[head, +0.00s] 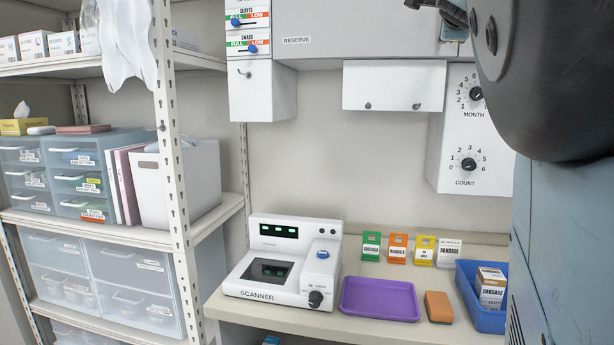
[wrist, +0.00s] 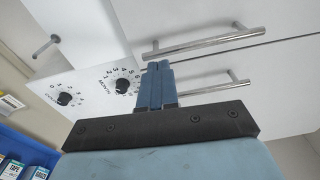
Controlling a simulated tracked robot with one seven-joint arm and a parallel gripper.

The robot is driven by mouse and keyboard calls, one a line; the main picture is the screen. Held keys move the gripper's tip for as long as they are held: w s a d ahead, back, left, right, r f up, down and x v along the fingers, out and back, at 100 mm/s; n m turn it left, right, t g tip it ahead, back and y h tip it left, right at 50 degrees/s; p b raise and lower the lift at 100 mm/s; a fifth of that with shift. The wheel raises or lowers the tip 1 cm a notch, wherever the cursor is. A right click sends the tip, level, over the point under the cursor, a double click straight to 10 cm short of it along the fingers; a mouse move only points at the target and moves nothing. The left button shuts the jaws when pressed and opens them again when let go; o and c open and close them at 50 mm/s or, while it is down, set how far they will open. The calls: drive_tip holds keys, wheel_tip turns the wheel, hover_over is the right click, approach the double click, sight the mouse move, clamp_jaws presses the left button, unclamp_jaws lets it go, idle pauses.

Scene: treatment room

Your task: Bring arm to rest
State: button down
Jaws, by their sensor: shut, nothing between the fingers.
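My gripper (wrist: 157,70) shows in the wrist view with its two blue fingers shut together and nothing between them. Its fingertips point toward a white cabinet front with steel bar handles (wrist: 205,41). The white dial panel (wrist: 95,90) lies to the left of the fingers in that view. In the head view, a dark and blue part of my arm fills the right side.
The counter holds a white scanner (head: 284,268), a purple tray (head: 380,300), an orange sponge (head: 439,307) and a blue bin (head: 481,312) of boxes. Shelves (head: 120,236) with drawers stand at left. A wall panel with MONTH and COUNT dials (head: 464,130) hangs above the counter.

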drive_tip(key=w+a+f+n+y, duration=0.1)
drive_tip(key=w+a+f+y, duration=0.15)
drive_tip(key=a, duration=0.35)
drive_tip(key=s+a+f+n+g+y, duration=0.25)
drive_tip(key=s+a+f+n, duration=0.35)
drive_tip(key=f, duration=0.3)
drive_tip(key=s+d+f+n+g, duration=0.2)
drive_tip(key=s+f+n+g, duration=0.2)
drive_tip(key=s+f+n, duration=0.3)
drive_tip(key=s+d+f+n+g, duration=0.1)
drive_tip(key=s+f+n+g, duration=0.4)
drive_tip(key=s+f, duration=1.3)
wheel_tip(320, 180, down, 5)
drive_tip(key=n, duration=0.3)
drive_tip(key=shift+s+d+y, duration=0.15)
drive_tip(key=shift+d+y, duration=0.15)
drive_tip(key=shift+d, duration=0.1)
drive_tip(key=c, duration=1.8)
unclamp_jaws()
drive_tip(key=shift+a, duration=0.1)
drive_tip(key=shift+c, duration=0.2)
